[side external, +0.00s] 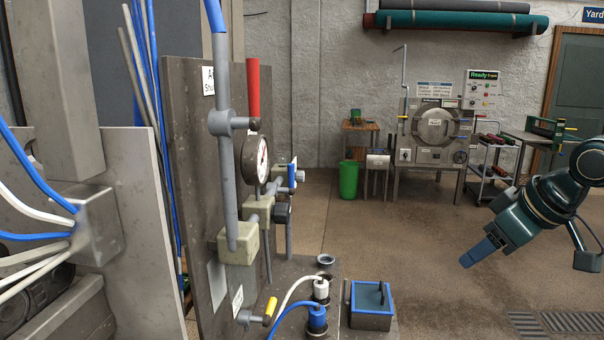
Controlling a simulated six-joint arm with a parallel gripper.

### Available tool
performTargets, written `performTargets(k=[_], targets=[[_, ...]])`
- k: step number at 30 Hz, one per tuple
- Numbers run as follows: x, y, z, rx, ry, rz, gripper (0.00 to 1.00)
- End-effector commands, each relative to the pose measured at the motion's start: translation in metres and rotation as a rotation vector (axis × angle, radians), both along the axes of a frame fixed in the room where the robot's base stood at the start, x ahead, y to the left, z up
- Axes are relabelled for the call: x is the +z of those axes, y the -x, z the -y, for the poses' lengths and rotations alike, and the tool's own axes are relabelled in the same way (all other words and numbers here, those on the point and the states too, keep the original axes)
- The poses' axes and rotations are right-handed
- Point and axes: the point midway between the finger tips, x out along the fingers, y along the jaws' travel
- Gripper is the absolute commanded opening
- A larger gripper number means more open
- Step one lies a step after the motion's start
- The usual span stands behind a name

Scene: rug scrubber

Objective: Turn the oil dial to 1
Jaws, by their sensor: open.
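My gripper (481,253) hangs at the right with its blue fingertip end pointing down and left. It holds nothing visible and is well apart from the panel and the bench. I cannot make out any part labelled as the oil dial. A round white-faced gauge (262,160) sits on the grey upright panel (188,150), seen nearly edge-on. A small black knob (282,213) sticks out from a pale valve block below it. Their markings are too small to read from here.
A long grey lever with a blue end (216,18) and a red handle (253,92) stand out from the panel. Blue and white plugs (317,319) and a blue-rimmed box (371,317) are below. A green bin (348,180) stands behind. Open floor separates panel and gripper.

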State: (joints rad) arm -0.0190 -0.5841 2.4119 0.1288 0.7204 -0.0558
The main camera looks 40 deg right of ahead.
Motion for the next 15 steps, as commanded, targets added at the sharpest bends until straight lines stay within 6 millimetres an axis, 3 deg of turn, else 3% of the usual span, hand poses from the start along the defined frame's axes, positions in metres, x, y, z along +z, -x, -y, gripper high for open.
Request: performTargets(k=[15], targets=[[0.027,-0.148,0.059,-0.096,0.292,0.203,0.52]])
